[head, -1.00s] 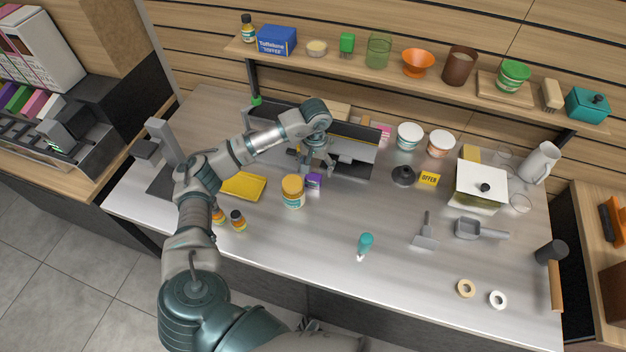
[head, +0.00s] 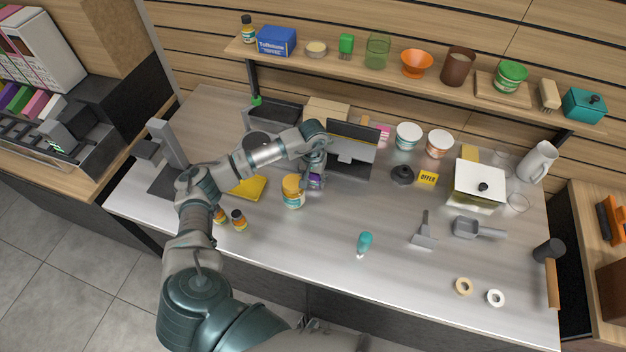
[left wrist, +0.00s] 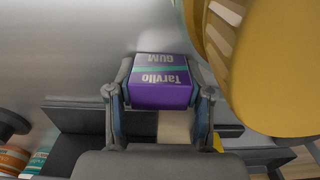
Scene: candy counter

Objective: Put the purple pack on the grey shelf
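The purple pack (head: 316,179), a small box marked "Tarvllo GUM", stands on the counter just right of a yellow-lidded jar (head: 293,192). My left gripper (head: 315,172) has come down over it. In the left wrist view the pack (left wrist: 161,90) sits between the two fingers (left wrist: 162,88), one close along each side. Whether both fingers press on it is not clear. A grey shelf-like unit (head: 352,158) with a dark back stands just behind and right of the gripper. My right gripper is not in view.
The jar's yellow lid (left wrist: 270,60) is very close to the fingers in the left wrist view. The front middle counter is mostly clear around a teal bottle (head: 364,243).

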